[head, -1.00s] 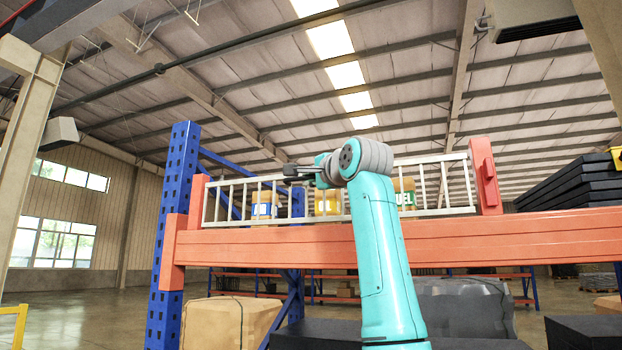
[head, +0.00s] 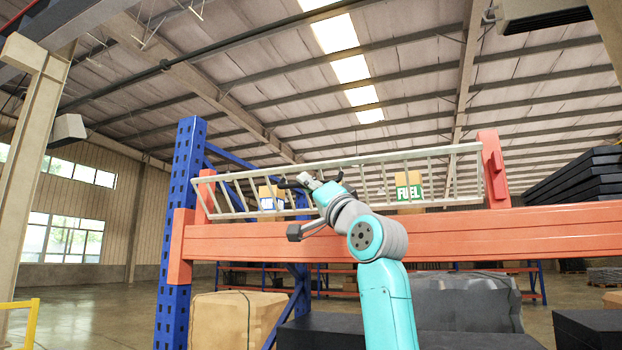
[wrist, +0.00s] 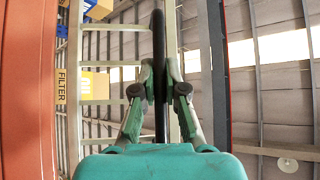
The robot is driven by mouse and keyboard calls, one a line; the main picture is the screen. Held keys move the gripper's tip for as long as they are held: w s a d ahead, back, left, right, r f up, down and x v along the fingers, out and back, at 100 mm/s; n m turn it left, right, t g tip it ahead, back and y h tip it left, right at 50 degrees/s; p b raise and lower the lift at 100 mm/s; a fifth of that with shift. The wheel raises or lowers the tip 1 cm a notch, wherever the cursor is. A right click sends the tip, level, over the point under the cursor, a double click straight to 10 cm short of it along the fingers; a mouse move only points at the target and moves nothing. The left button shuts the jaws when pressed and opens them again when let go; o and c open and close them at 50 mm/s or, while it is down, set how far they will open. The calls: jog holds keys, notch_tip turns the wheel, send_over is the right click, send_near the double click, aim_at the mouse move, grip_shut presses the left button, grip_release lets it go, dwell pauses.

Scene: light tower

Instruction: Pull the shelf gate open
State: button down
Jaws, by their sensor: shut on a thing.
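The shelf gate is a pale ladder-like rail (head: 425,158) between two orange posts above the orange beam. Its top leans out toward me and its lower edge stays by the beam. My gripper (head: 298,181) is at the gate's top rail, left of its middle. In the wrist view my gripper (wrist: 160,88) is shut on a black bar (wrist: 158,45), which looks like the gate's handle and runs beside the pale rail (wrist: 172,45). My arm hides part of the gate's middle in the head view.
Behind the gate are a box with a blue and white label (head: 270,198) and a FUEL box (head: 408,192). A FILTER box (wrist: 95,86) shows in the wrist view. The orange beam (head: 450,234) crosses below; a blue upright (head: 179,240) stands left.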

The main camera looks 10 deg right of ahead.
notch_tip(320, 180, down, 8)
jog(key=n+y, duration=0.3)
jog(key=n, duration=0.1)
jog(key=shift+s+a+r+n+g+y, duration=0.25)
jog(key=shift+s+a+n+g+y, duration=0.05)
jog(key=shift+s+a+y, duration=0.15)
jog(key=shift+d, duration=0.1)
dwell(0.3)
jog(key=c, duration=1.3)
grip_release()
jog(key=shift+f, duration=0.1)
jog(key=shift+o, duration=0.5)
jog(key=v, duration=1.2)
